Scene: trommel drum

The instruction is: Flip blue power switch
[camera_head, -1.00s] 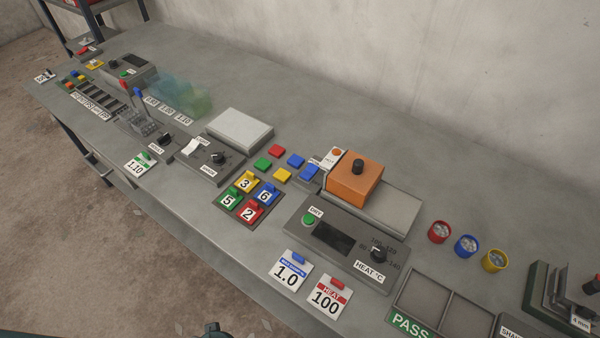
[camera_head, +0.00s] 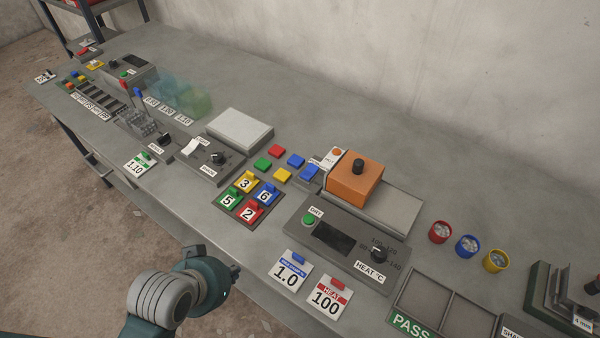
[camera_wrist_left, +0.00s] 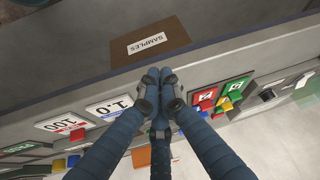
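No switch can be surely read as the blue power switch. Blue candidates in the head view are a blue piece (camera_head: 309,173) on a grey base left of the orange box, and a blue-topped lever (camera_head: 138,92) at the far left. My left gripper (camera_head: 232,271) is at the bench's front edge, below the numbered tiles and away from both candidates. In the left wrist view its dark fingers (camera_wrist_left: 160,88) come together at the tips with nothing visible between them. My right gripper is not in view.
Numbered tiles (camera_head: 228,201) and cards marked 1.0 (camera_head: 288,274) and 100 (camera_head: 325,299) lie near the front edge. A brown panel labelled SAMPLES (camera_wrist_left: 172,33) shows in the wrist view. The back strip is clear.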

